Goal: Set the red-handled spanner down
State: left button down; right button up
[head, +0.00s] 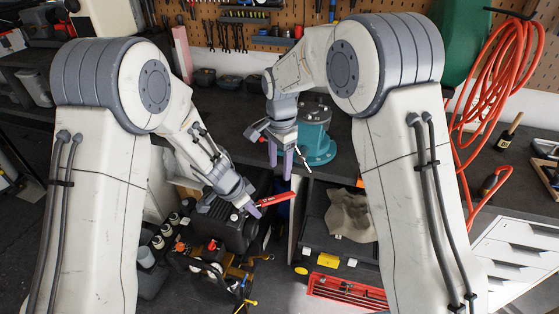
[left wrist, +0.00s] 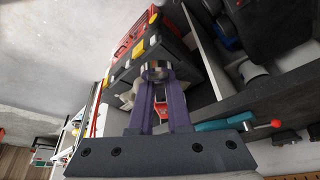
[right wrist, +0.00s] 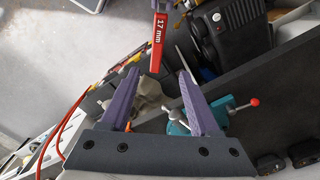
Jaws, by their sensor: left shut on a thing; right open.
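The red-handled spanner (head: 275,199) is held in the air by my left gripper (head: 254,209), its red handle pointing right in the head view. In the right wrist view its handle (right wrist: 157,50), marked 17 mm, shows at the top, beyond the fingertips. In the left wrist view a metal part of it (left wrist: 156,70) is between the fingertips. My left gripper is shut on it. My right gripper (head: 280,165) is open and empty, above and close to the handle in the head view; its spread fingers show in the right wrist view (right wrist: 158,82).
A teal vise (head: 316,135) stands on the dark bench behind my right gripper. Below are a black machine (head: 225,225), an open dark toolbox (head: 318,235) with a grey cloth (head: 350,215), and a red tray (head: 345,291). An orange hose (head: 500,60) hangs at the right.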

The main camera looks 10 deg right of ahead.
aim_at(279, 195)
notch_tip(279, 195, down, 11)
jog(key=shift+r, duration=0.15)
dwell(0.4)
grip_shut()
pick_arm(q)
jog(key=c, duration=0.8)
grip_release()
